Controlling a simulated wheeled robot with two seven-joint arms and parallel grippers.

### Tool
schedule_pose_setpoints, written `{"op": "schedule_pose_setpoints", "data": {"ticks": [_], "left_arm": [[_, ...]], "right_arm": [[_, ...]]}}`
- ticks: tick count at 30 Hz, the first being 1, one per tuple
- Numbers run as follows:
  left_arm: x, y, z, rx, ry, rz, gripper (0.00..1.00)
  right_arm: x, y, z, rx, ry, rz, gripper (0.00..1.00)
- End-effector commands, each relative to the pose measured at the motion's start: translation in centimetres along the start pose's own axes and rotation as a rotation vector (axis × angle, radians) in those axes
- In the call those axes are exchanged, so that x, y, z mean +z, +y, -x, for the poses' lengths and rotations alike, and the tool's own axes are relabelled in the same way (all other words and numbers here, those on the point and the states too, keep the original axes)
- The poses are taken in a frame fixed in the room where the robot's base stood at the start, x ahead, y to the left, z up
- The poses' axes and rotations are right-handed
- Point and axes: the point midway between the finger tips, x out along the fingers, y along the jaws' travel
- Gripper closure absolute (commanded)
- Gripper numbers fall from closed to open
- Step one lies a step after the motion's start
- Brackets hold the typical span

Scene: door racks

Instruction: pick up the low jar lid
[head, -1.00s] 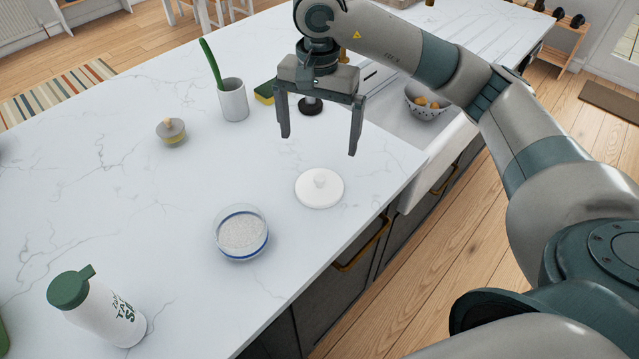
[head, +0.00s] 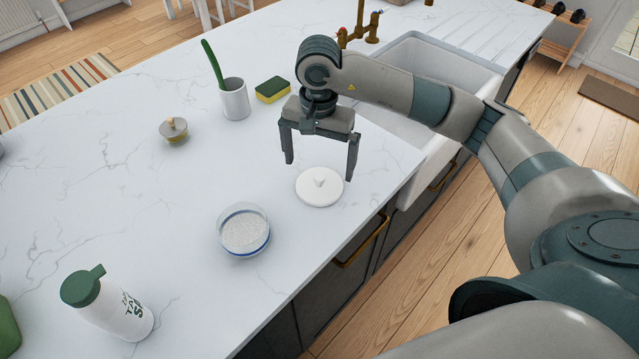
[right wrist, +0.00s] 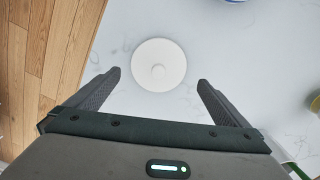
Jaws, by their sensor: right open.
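The low jar lid (head: 319,188) is a white round disc with a small knob, lying flat on the marble counter. It also shows in the right wrist view (right wrist: 158,64), just beyond and between my fingertips. My right gripper (head: 319,170) is open and empty above the lid, its two fingers pointing down with the knob between them in the picture. The fingers look apart from the lid. In the right wrist view the right gripper (right wrist: 157,80) has its fingers wide apart. My left gripper is not in view.
A glass dish of white grains (head: 243,231) stands left of the lid. The counter's front edge and sink (head: 440,70) are to the right.

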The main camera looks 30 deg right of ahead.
Motion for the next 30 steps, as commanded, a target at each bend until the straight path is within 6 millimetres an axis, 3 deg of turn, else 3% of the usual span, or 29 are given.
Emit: {"op": "schedule_pose_setpoints", "data": {"ticks": [8, 14, 21, 30], "left_arm": [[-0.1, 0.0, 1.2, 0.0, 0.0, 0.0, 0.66], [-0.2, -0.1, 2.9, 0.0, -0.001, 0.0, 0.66], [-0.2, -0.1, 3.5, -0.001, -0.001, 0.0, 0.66], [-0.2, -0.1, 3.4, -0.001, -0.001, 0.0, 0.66]], "right_arm": [[0.2, 0.2, -0.9, 0.003, -0.002, -0.001, 0.0], [0.4, 0.4, -2.8, 0.004, -0.003, -0.001, 0.0], [0.3, 0.3, -5.0, 0.001, -0.001, -0.001, 0.0], [0.3, 0.3, -5.2, 0.0, 0.0, 0.0, 0.0]]}}
